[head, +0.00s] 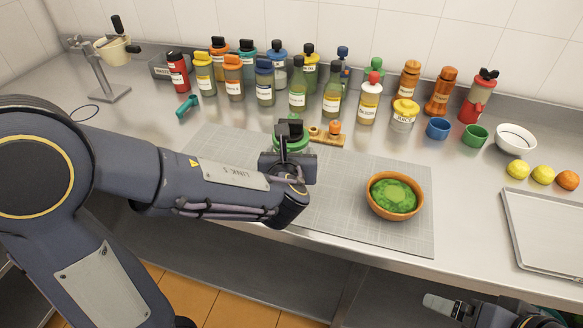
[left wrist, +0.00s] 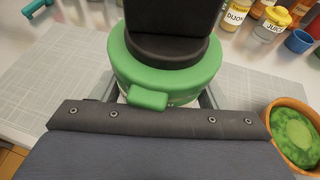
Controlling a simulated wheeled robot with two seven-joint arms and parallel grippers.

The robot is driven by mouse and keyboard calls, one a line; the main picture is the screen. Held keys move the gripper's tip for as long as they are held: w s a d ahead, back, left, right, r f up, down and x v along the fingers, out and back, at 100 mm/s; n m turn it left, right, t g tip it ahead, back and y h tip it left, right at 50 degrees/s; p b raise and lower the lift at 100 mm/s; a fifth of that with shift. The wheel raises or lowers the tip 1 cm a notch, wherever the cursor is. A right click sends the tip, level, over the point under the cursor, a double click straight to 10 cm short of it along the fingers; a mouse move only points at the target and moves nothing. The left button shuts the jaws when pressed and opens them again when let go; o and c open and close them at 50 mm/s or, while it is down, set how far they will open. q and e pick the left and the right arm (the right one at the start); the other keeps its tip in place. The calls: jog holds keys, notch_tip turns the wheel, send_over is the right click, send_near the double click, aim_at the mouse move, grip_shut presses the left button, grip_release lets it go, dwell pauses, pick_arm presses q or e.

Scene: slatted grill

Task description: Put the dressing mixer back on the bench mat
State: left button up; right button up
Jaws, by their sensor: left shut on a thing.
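The dressing mixer (head: 291,144) has a green lid and a black top. It appears upright over the back part of the grey gridded bench mat (head: 345,226). My left gripper (head: 288,163) is shut on it, with my arm hiding its lower body. In the left wrist view the mixer (left wrist: 165,66) fills the middle, with the bench mat (left wrist: 50,92) visible to the left. I cannot tell whether its base touches the mat. My right gripper (head: 447,306) is low at the bottom right, off the bench and apart from everything; its jaws are unclear.
A wooden bowl of greens (head: 394,195) stands on the mat's right part. Several bottles stand along the back, with a small wooden board (head: 327,138) just right of the mixer. A teal tool (head: 187,106) lies behind the mat. A metal tray (head: 549,240) is at right.

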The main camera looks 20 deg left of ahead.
pick_arm(q)
jog(key=shift+w+a+f, duration=0.2)
jog(key=shift+w+f, duration=0.7)
jog(key=shift+f, duration=0.1)
jog(key=shift+w+f+b, duration=0.15)
jog(key=shift+f+b, duration=0.15)
jog(key=shift+f, duration=0.6)
jog(key=shift+w+f+b, duration=0.1)
jog(key=shift+f+b, duration=0.15)
jog(key=shift+f, duration=0.65)
jog(key=shift+f+b, duration=0.25)
jog(key=shift+b, duration=0.05)
jog(key=o, duration=1.7)
jog(key=shift+c, duration=0.2)
